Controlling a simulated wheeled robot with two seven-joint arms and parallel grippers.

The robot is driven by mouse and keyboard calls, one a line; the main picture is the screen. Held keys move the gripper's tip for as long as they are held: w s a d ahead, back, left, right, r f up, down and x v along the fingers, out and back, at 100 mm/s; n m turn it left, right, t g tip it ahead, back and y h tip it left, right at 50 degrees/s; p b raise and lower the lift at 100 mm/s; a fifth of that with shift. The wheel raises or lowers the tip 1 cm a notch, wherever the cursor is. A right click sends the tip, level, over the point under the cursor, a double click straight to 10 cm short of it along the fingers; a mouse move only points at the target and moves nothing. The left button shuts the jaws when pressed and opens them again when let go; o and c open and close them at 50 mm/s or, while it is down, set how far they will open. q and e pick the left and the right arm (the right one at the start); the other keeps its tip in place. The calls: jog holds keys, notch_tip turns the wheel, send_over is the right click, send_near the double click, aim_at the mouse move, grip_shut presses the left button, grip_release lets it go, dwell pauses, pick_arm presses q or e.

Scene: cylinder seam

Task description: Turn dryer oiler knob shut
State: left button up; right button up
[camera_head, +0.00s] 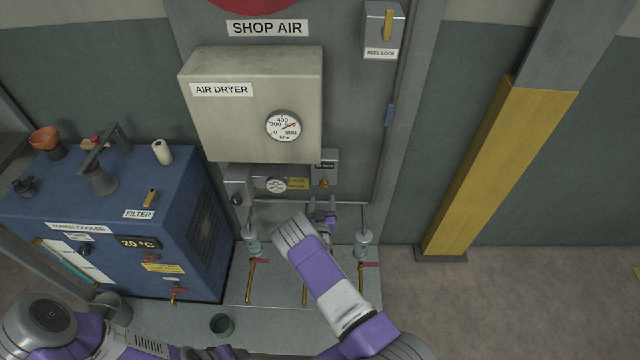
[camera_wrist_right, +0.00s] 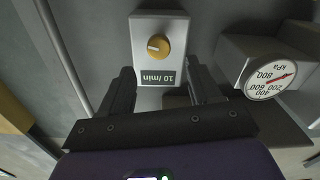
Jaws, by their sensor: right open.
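A round yellow knob (camera_wrist_right: 158,47) sits on a pale box (camera_wrist_right: 150,22) in the right wrist view, above a label reading 10 /min upside down. A light mark shows on the knob's left half. In the head view the small knob (camera_head: 324,183) is on a grey box right below the air dryer (camera_head: 250,125). My right gripper (camera_wrist_right: 161,88) is open, its two dark fingers pointing at the box, apart from the knob. It also shows in the head view (camera_head: 321,211), just below the knob. My left arm is at the lower left, its gripper mostly cut off (camera_head: 212,353).
A gauge (camera_head: 275,185) with a yellow tag sits left of the knob box. Several brass levers stand below, including one on the left (camera_head: 251,283) and one on the right (camera_head: 361,272). A blue torch cooler (camera_head: 110,215) stands left; a yellow post (camera_head: 500,165) stands right.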

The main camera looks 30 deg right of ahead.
aim_at(324, 186)
jog(key=shift+b+x, duration=0.9)
jog(key=shift+x, duration=2.65)
jog(key=shift+c, duration=0.4)
jog(key=c, duration=1)
